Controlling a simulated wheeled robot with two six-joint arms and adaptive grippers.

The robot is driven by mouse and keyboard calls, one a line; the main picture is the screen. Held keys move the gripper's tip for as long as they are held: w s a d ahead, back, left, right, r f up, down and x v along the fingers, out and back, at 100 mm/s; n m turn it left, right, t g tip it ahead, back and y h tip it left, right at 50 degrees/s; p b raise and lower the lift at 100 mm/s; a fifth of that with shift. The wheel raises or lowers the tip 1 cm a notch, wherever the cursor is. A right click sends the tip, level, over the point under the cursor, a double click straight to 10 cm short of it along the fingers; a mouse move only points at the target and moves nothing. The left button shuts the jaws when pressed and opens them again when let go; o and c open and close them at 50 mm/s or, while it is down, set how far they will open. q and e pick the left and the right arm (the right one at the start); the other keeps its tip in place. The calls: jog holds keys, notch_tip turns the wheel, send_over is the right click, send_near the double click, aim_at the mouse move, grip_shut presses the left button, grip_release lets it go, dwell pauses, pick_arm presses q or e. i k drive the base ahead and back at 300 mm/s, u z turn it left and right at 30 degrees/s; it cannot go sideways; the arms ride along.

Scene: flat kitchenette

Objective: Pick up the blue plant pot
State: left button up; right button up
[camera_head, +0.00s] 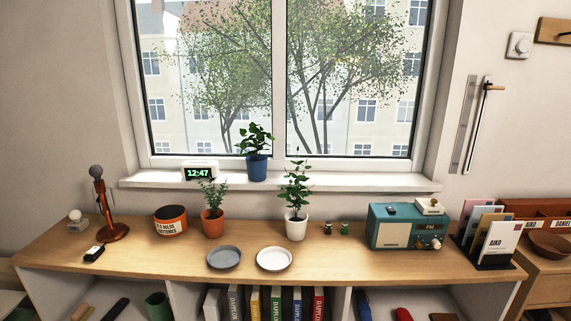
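The blue plant pot (257,168) holds a leafy green plant (256,139) and stands upright on the white windowsill (330,184), right of a small digital clock (199,171). Below it on the wooden shelf top are a terracotta pot (212,224) with a plant and a white pot (296,226) with a taller plant. The blue pot's front is unobstructed. Neither of my grippers shows in the head view.
The window (279,80) rises behind the sill.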

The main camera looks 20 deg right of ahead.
aim_at(256, 163)
jog(key=z, duration=0.65)
jog(key=i, duration=0.65)
jog(key=z, duration=0.7)
